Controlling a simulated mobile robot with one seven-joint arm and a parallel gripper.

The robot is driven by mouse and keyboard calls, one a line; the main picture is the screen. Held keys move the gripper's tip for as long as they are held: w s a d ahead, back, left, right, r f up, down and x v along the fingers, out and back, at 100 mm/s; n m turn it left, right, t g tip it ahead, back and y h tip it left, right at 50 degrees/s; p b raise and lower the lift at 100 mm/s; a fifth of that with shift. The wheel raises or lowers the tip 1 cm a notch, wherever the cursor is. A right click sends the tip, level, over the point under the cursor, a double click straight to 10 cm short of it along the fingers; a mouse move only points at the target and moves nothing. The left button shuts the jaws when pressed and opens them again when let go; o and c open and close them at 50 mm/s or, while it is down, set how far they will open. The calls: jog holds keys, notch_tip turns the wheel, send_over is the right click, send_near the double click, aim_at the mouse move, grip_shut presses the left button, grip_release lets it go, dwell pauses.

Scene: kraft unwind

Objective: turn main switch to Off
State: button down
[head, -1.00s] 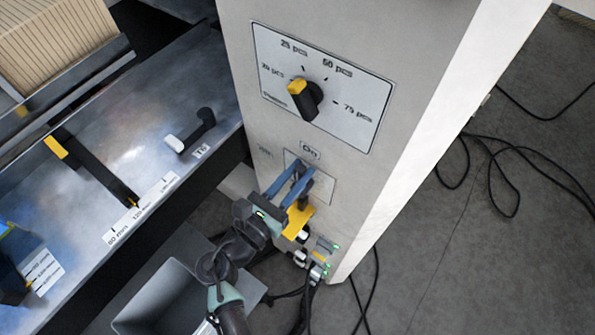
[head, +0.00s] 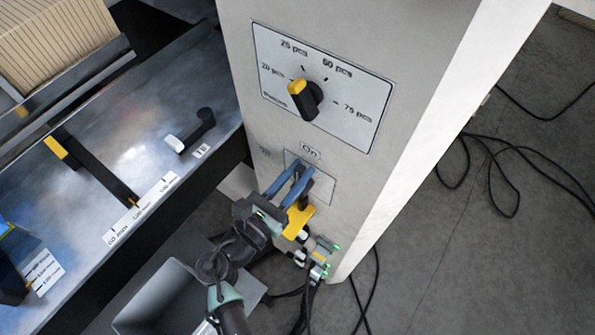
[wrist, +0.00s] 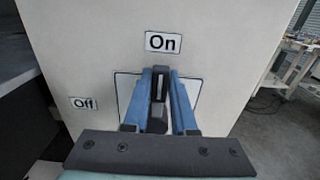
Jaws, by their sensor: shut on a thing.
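The main switch (wrist: 160,88) is a dark knob on a pale plate on the grey cabinet. In the wrist view its handle stands upright, in line with the "On" label (wrist: 163,42) above it. The "Off" label (wrist: 84,103) is to its left. My gripper (wrist: 163,75) is shut on the switch, with a blue finger on each side of the handle. In the head view my gripper (head: 301,175) reaches the switch from the lower left, and its fingers and body hide most of the knob.
A selector dial (head: 304,97) with a yellow pointer sits above on the same cabinet (head: 420,60). A yellow part (head: 299,221) and cable plugs (head: 318,262) are just below the switch. A metal table (head: 120,150) is at left, a grey bin (head: 175,300) below.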

aim_at(282, 162)
jog(key=shift+w+a+r, duration=0.1)
dwell(0.3)
jog(key=n+p, duration=0.1)
jog(key=w+a+n+p, duration=0.1)
jog(key=n, duration=0.1)
jog(key=shift+a, duration=0.2)
jog(key=n+p, duration=0.1)
jog(key=w+a+n, duration=0.1)
jog(key=shift+a+f+n+p, duration=0.1)
jog(key=shift+f+n+p, duration=0.25)
jog(key=shift+f+n, duration=0.05)
jog(key=n, duration=0.1)
jog(key=a+f+n, duration=0.1)
jog(key=shift+w+n+p, duration=0.35)
jog(key=shift+n, duration=0.05)
jog(key=f+n, duration=0.1)
jog(key=n, duration=0.1)
jog(key=w+a+f+n, duration=0.1)
jog(key=n, duration=0.1)
jog(key=shift+a+f, duration=0.2)
jog(key=n, duration=0.1)
jog(key=f+n, duration=0.1)
jog(key=shift+w+a+f+n, duration=0.1)
jog(key=shift+a+f+n, duration=0.15)
jog(key=shift+n, duration=0.15)
jog(key=shift+f+n+b, duration=0.55)
jog(key=shift+f+n, duration=0.2)
jog(key=shift+n, duration=0.55)
jog(key=shift+f, duration=0.1)
